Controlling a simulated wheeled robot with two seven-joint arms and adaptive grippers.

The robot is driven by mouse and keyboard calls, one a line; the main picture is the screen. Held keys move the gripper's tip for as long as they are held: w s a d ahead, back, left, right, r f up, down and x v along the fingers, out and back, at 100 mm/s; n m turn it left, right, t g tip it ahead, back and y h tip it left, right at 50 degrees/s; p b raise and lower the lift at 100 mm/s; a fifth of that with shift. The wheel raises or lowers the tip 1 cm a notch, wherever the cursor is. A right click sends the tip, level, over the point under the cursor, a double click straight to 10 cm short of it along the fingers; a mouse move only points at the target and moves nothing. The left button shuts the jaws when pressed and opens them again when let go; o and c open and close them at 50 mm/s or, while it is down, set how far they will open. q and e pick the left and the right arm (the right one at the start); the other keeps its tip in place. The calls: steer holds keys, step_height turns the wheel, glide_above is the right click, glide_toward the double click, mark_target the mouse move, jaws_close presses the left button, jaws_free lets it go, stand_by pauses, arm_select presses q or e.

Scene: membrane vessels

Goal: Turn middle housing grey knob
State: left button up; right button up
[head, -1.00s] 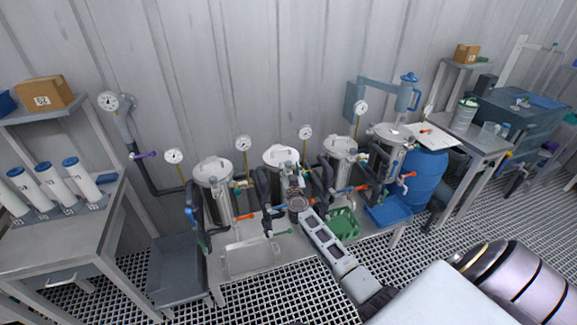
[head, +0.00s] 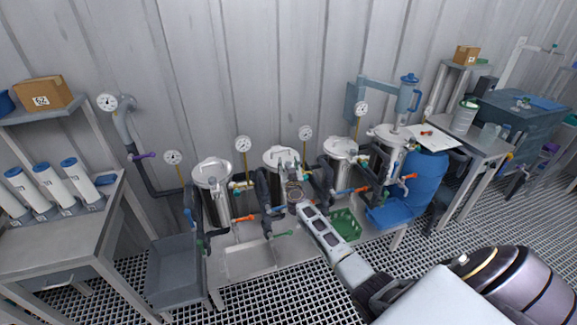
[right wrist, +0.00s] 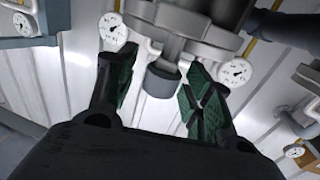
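The middle housing (head: 272,160) is a steel vessel with a domed lid, standing in the row on the bench. My right gripper (head: 289,168) is in front of its upper part and hides some of it. In the right wrist view a short dark grey cylindrical knob (right wrist: 162,82) hangs off a steel fitting (right wrist: 190,48). The green-padded fingers of my right gripper (right wrist: 160,92) are apart, one on each side of the knob, with gaps visible. The knob is too small or hidden to make out in the head view. My left gripper is not in view.
Steel housings stand to the left (head: 212,180) and right (head: 340,148), close to my right arm. Dark pipes and orange valve handles (head: 244,218) crowd the front. A green crate (head: 345,226) sits right of my arm. Pressure gauges (head: 243,145) stand behind.

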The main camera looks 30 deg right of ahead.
steer(key=c, duration=1)
